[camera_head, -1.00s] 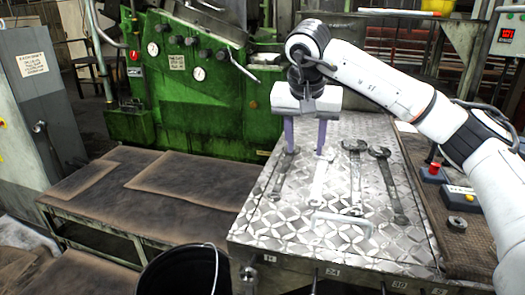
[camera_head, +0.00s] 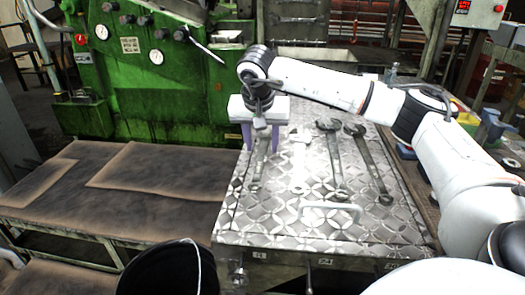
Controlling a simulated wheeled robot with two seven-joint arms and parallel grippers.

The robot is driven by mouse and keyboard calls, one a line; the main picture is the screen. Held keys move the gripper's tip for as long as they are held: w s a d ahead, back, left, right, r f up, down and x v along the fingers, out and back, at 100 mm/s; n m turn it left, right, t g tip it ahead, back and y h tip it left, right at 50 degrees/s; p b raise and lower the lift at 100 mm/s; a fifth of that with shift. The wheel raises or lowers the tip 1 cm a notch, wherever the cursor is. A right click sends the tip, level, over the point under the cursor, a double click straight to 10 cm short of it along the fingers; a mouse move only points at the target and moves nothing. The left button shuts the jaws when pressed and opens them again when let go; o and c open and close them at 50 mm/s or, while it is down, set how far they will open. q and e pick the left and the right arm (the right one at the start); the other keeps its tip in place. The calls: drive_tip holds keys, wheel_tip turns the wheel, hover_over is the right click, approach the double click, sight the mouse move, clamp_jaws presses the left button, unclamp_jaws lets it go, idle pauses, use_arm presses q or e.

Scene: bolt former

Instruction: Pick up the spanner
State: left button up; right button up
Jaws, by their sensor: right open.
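Several spanners lie on the patterned metal plate (camera_head: 235,215) of the workbench. The leftmost is a grey spanner (camera_head: 258,172). To its right are a bright silver spanner (camera_head: 299,165) and two darker spanners (camera_head: 334,160) (camera_head: 369,165). My right gripper (camera_head: 262,149) is open, pointing down, with its two purple fingers on either side of the leftmost spanner's upper end. Whether the fingertips touch the plate cannot be told. The gripper body hides part of the area behind. My left gripper is not in view.
A metal handle (camera_head: 331,206) stands up at the plate's front. A black bucket (camera_head: 155,272) is at the lower left. A low bench with brown sheets (camera_head: 150,168) is to the left. The green machine (camera_head: 150,75) stands behind.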

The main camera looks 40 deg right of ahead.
drive_tip(key=shift+d+f, duration=0.1)
drive_tip(key=shift+f, duration=0.15)
clamp_jaws()
drive_tip(key=shift+w+r, duration=0.1)
idle(1.2)
